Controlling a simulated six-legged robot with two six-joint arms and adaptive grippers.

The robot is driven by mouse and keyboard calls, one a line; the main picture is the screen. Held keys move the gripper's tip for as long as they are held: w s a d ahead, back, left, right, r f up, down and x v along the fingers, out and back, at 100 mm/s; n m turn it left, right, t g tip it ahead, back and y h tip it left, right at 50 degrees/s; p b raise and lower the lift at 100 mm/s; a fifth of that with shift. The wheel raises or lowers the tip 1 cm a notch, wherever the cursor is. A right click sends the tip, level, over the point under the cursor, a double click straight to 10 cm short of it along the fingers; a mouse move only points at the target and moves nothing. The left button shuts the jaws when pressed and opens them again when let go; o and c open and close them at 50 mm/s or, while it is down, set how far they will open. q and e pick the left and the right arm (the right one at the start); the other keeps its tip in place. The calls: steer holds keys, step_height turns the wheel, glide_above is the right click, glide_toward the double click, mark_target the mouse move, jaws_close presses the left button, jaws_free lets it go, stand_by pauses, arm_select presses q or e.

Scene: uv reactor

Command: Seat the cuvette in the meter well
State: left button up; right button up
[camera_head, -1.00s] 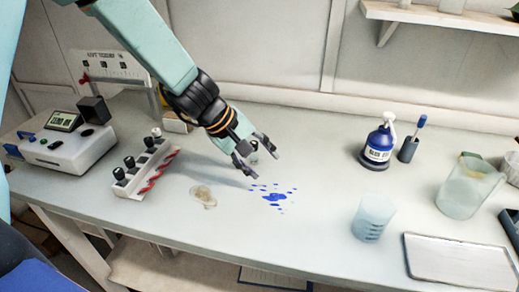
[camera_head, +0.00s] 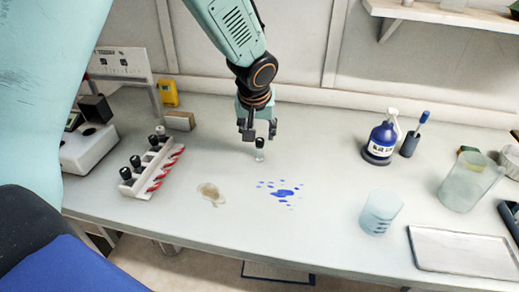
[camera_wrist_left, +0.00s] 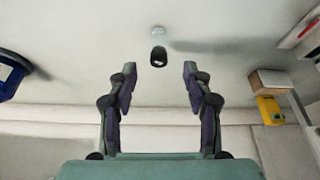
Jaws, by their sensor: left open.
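The cuvette (camera_head: 260,154) is a small clear vial with a dark cap, standing upright on the bench apart from the rack. In the left wrist view the cuvette (camera_wrist_left: 158,56) shows just beyond and between the fingertips. My left gripper (camera_head: 259,136) points down over it, open, with one finger to each side; I cannot tell whether they touch it. It also shows open in the left wrist view (camera_wrist_left: 160,70). The white meter (camera_head: 90,150) with a raised dark lid (camera_head: 95,108) is at the left, partly hidden by my arm. Its well is not visible.
A white rack (camera_head: 150,178) of dark-capped vials stands left of the cuvette. A brown stain (camera_head: 210,193) and blue spots (camera_head: 284,193) lie in front. A blue bottle (camera_head: 381,142), a beaker (camera_head: 380,212) and a tray (camera_head: 462,250) are at the right.

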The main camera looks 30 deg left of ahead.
mark_target(258, 141)
arm_select(q)
steer(key=shift+d+f, duration=0.1)
steer(key=shift+f, duration=0.1)
steer(key=x, duration=0.6)
steer(key=shift+w+a+f, duration=0.1)
steer(key=shift+w+a, duration=0.1)
steer(key=shift+a, duration=0.05)
steer(key=shift+w+d+f, duration=0.15)
steer(key=shift+w+f, duration=0.15)
steer(key=shift+f, duration=0.25)
steer(key=shift+c, duration=0.2)
steer(key=shift+s, duration=0.1)
steer(key=c, duration=0.7)
jaws_close()
